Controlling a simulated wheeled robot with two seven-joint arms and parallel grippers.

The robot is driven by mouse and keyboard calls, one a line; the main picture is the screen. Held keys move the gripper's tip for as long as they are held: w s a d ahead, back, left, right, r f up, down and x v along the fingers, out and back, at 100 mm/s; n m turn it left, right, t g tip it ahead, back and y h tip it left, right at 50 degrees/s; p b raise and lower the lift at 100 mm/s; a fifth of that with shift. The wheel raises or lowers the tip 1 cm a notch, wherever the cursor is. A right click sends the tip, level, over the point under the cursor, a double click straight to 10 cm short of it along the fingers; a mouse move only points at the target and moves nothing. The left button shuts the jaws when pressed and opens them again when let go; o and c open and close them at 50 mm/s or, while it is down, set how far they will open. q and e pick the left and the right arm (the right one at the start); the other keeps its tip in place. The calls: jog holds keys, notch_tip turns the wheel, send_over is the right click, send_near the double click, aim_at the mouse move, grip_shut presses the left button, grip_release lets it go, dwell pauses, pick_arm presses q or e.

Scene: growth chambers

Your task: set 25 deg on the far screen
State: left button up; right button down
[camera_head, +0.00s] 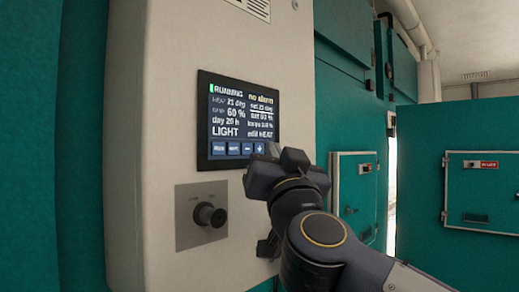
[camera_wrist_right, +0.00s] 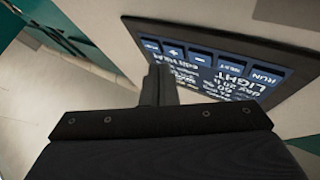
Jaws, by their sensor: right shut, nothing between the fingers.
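The screen (camera_head: 228,128) is a dark, lit touch panel on a pale cabinet face. It reads RUNNING, no alarm, 21 deg, 60 %, LIGHT and edit HEAT. An underlined set line in deg stands at the upper right; its digits are too small to read surely. My left gripper is out of view.
A black round knob (camera_head: 210,215) on a metal plate juts out below the screen. A pale pipe (camera_head: 412,22) runs along the top.

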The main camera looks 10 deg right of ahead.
jog(key=shift+a, duration=0.1)
jog(key=shift+w+a+p, duration=0.2)
jog(key=shift+w+p, duration=0.15)
jog(key=shift+w+a, duration=0.15)
jog(key=shift+w, duration=0.05)
dwell(0.8)
jog(key=shift+s+d+p, duration=0.4)
jog(key=shift+s+d, duration=0.05)
jog(key=shift+s, duration=0.1)
dwell(0.3)
jog(key=s+d, duration=0.1)
jog(key=s, duration=0.1)
jog(key=s+d, duration=0.2)
jog(key=shift+p, duration=0.3)
